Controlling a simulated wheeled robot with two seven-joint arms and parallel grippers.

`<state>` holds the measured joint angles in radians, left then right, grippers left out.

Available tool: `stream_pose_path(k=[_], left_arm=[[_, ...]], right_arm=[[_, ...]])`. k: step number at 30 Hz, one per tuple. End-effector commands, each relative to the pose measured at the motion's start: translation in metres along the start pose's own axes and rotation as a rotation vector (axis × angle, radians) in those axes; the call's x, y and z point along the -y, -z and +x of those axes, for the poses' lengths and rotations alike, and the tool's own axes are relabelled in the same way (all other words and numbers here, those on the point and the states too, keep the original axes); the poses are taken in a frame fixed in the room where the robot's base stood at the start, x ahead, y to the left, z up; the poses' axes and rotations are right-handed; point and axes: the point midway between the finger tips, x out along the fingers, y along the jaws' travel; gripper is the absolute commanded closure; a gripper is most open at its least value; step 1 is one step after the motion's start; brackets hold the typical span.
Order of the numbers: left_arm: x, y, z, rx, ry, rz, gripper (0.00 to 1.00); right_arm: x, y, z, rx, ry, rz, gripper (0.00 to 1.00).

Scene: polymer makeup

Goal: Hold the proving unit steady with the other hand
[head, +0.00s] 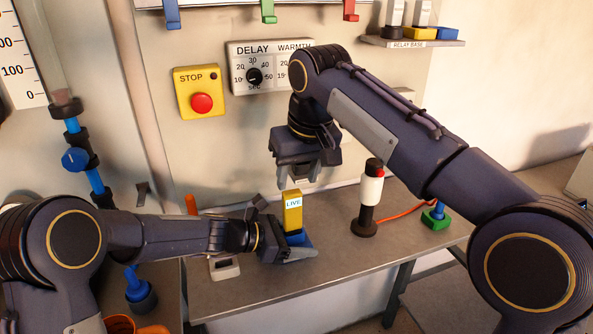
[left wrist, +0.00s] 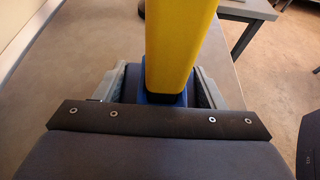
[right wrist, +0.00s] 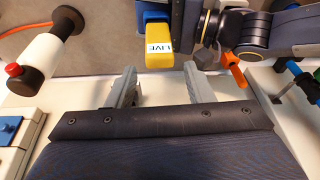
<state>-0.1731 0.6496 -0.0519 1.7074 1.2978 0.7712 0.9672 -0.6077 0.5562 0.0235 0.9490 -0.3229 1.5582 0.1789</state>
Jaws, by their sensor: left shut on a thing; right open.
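The proving unit appears to be the upright yellow block labelled LIVE (head: 293,214) with a blue base (head: 296,237). My left gripper (head: 293,250) is shut on the blue base from the left; in the left wrist view, its fingers flank the base (left wrist: 158,98) below the yellow body (left wrist: 178,40). My right gripper (head: 298,178) points down, open and empty, just above the yellow top. In the right wrist view, the LIVE block (right wrist: 158,50) shows beyond the open fingers (right wrist: 160,82), not between them.
A white and black cylinder with a red button (head: 371,190) stands right of the unit, with an orange cable towards a green block (head: 435,218). The yellow STOP box (head: 199,92) and DELAY panel (head: 250,60) are on the wall behind. Bare bench (head: 240,295) lies in front.

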Motion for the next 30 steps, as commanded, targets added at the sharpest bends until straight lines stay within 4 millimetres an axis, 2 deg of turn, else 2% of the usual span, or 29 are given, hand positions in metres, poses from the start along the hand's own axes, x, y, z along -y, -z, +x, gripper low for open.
stream_pose_path(k=[4,8,21,25,30], left_arm=[[0.000,0.000,0.000,0.000,-0.001,-0.001,0.67],[0.000,0.000,0.000,0.000,-0.001,-0.001,0.67],[0.000,0.000,0.000,0.000,-0.001,0.000,0.67],[0.000,0.000,0.000,0.000,-0.001,0.000,0.67],[0.000,0.000,0.000,0.000,-0.001,0.000,0.67]], right_arm=[[0.003,0.003,-0.001,0.005,-0.051,0.068,0.53],[0.002,0.003,0.011,0.008,-0.058,0.079,0.53],[-0.002,0.002,0.091,0.008,-0.055,0.076,0.53],[-0.003,0.002,0.106,0.008,-0.055,0.076,0.53],[-0.003,0.002,0.115,0.005,-0.054,0.077,0.53]])
